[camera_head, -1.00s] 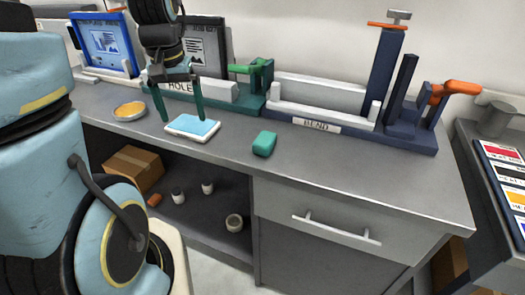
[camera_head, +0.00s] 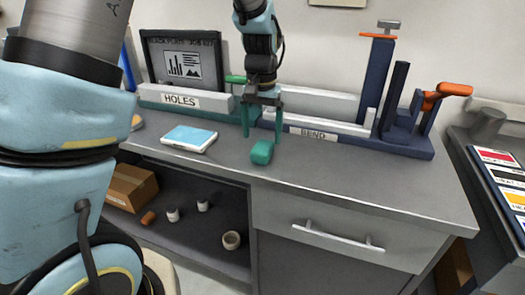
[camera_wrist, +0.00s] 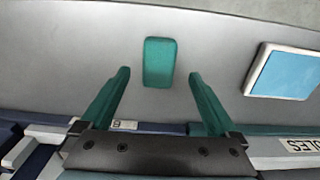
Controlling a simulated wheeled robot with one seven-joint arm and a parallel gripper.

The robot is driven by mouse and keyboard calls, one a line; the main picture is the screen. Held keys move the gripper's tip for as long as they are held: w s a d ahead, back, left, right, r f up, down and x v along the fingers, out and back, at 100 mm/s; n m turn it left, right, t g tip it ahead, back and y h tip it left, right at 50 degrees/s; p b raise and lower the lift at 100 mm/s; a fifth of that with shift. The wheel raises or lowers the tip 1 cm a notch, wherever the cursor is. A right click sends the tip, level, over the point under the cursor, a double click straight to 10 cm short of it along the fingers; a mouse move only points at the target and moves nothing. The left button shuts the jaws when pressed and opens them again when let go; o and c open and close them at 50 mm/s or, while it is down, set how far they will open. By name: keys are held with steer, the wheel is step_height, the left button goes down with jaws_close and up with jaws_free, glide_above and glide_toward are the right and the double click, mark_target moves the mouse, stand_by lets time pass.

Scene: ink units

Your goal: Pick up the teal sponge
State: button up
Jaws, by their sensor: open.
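The teal sponge (camera_head: 262,152) is a small rounded block lying on the grey bench top near its front edge. In the wrist view the sponge (camera_wrist: 159,62) lies beyond the fingertips, in line with the gap between them. My gripper (camera_head: 262,138) is open and empty, pointing down with its two teal fingers apart. In the head view its fingers show just above and behind the sponge. In the wrist view my gripper (camera_wrist: 158,74) has a finger to either side of the sponge's line, not touching it.
A blue-topped white pad (camera_head: 189,138) lies left of the sponge; it also shows in the wrist view (camera_wrist: 284,73). The HOLES fixture (camera_head: 185,98) and BEND fixture (camera_head: 350,140) stand behind. The bench (camera_head: 360,185) is clear to the right.

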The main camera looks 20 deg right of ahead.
mark_target(263, 146)
steer(key=shift+s+f+p, duration=0.1)
steer(key=shift+f+p, duration=0.9)
steer(key=shift+f, duration=1.65)
steer(key=c, duration=1.4)
steer(key=shift+d+r, duration=0.1)
steer(key=shift+r, duration=0.05)
step_height(263, 146, up, 10)
steer(key=shift+f+b, duration=0.1)
steer(key=shift+b, duration=1.05)
steer(key=o, duration=0.7)
steer(key=c, duration=0.6)
